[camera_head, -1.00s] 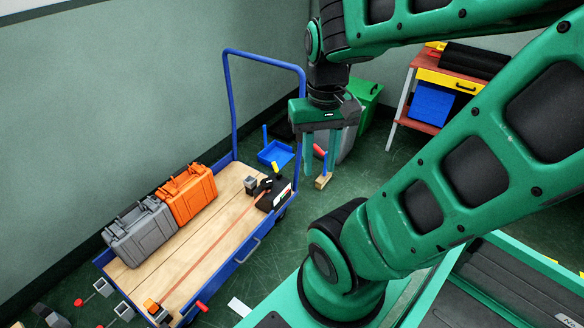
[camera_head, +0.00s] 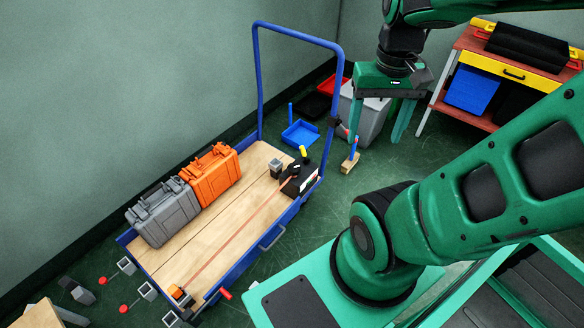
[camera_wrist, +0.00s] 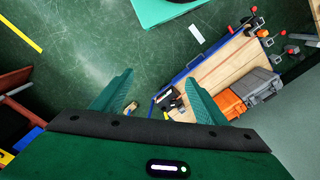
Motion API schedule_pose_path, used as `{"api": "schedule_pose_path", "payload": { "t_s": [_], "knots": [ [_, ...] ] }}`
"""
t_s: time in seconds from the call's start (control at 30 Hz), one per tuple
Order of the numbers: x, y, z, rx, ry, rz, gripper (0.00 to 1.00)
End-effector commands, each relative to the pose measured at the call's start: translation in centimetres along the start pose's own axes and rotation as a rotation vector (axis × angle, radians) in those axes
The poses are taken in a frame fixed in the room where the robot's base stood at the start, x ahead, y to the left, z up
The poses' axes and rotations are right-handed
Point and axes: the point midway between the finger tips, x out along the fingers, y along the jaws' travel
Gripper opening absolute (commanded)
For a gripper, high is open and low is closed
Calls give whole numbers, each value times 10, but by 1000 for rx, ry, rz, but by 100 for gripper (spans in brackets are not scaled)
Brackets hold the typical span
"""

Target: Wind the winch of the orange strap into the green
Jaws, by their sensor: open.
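A thin orange strap (camera_head: 235,233) runs along the wooden bed of a blue cart (camera_head: 209,303). It goes from a small orange block (camera_head: 178,293) at the near end to a black winch (camera_head: 290,190) with a yellow-tipped handle (camera_head: 303,152) at the far right corner. A small pale label with coloured marks is on the winch; its reading is too small to tell. My gripper (camera_head: 380,122) is open and empty, pointing down, right of the cart and apart from the winch. In the wrist view, the winch (camera_wrist: 168,100) shows between the fingers of my gripper (camera_wrist: 160,82).
A grey case (camera_head: 162,212) and an orange case (camera_head: 211,175) stand on the cart's left side. The cart's tall blue handle (camera_head: 257,85) rises between wall and gripper. A grey bin (camera_head: 366,115), a blue tray (camera_head: 300,133) and a red workbench (camera_head: 440,108) stand behind.

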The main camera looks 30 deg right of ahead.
Motion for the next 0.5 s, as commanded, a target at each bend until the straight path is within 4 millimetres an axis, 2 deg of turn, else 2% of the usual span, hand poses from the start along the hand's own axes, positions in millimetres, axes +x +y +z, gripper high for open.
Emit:
{"api": "schedule_pose_path", "payload": {
  "t_s": [0.03,0.27,0.5],
  "knots": [
    [1,2,-17,5,-5,13,67],
    [10,-13,-98,-9,5,64,67],
    [44,-38,-182,-38,13,97,67]
  ]
}}
